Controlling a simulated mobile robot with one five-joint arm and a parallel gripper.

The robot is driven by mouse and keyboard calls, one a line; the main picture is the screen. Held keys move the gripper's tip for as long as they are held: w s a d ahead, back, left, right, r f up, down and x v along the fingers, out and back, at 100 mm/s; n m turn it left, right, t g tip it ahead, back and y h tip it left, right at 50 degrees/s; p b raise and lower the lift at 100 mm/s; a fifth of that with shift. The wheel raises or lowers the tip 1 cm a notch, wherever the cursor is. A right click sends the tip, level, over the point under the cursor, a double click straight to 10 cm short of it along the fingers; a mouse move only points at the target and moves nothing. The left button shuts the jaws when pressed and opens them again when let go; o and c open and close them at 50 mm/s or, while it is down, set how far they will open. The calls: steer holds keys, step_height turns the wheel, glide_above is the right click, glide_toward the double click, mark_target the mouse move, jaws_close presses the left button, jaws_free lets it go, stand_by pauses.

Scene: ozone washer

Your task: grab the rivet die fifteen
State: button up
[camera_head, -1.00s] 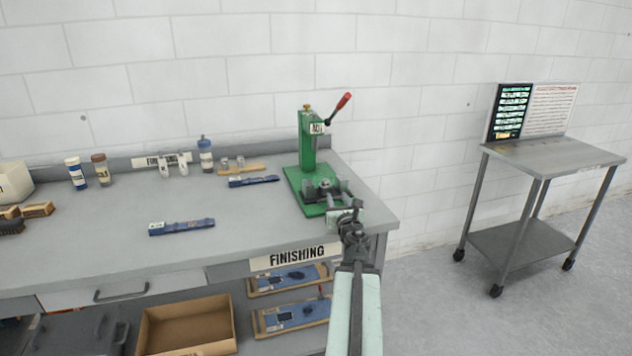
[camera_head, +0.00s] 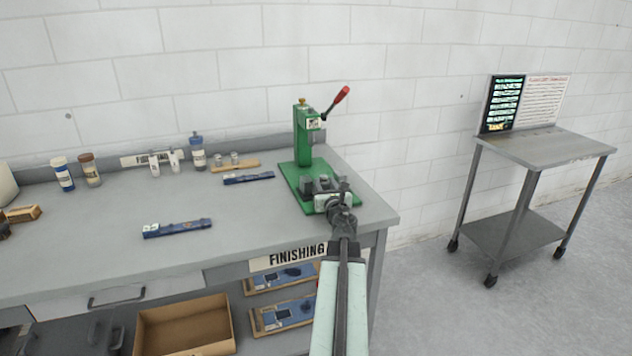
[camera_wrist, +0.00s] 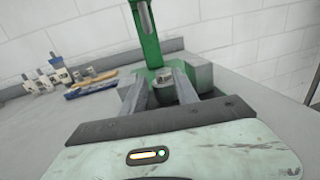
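The green hand press (camera_head: 303,150) stands on the right end of the bench and also shows in the wrist view (camera_wrist: 146,38). In the wrist view a short grey metal cylinder (camera_wrist: 164,88) sits low at the press. It may be the rivet die fifteen; I can read no number on it. My gripper (camera_head: 328,192) is over the front of the press base. In the wrist view its two fingers (camera_wrist: 163,92) are apart, one on each side of the cylinder. Whether they touch it cannot be told. Two small metal cylinders (camera_head: 227,159) stand on a wooden strip farther back.
A blue tool bar (camera_head: 177,228) and another blue bar (camera_head: 248,178) lie on the bench (camera_head: 110,240). Bottles (camera_head: 198,153) stand along the back. A cardboard box (camera_head: 185,328) is below. A wheeled cart (camera_head: 545,150) stands right, with open floor between.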

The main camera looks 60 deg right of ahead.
mark_target(325, 178)
steer(key=d, duration=0.1)
steer(key=w+d, duration=0.1)
steer(key=shift+w+d, duration=0.25)
steer(key=shift+d, duration=0.05)
steer(key=shift+s+a, duration=0.1)
jaws_close()
steer(key=shift+r, duration=0.1)
step_height(325, 178, up, 10)
steer(key=p, duration=1)
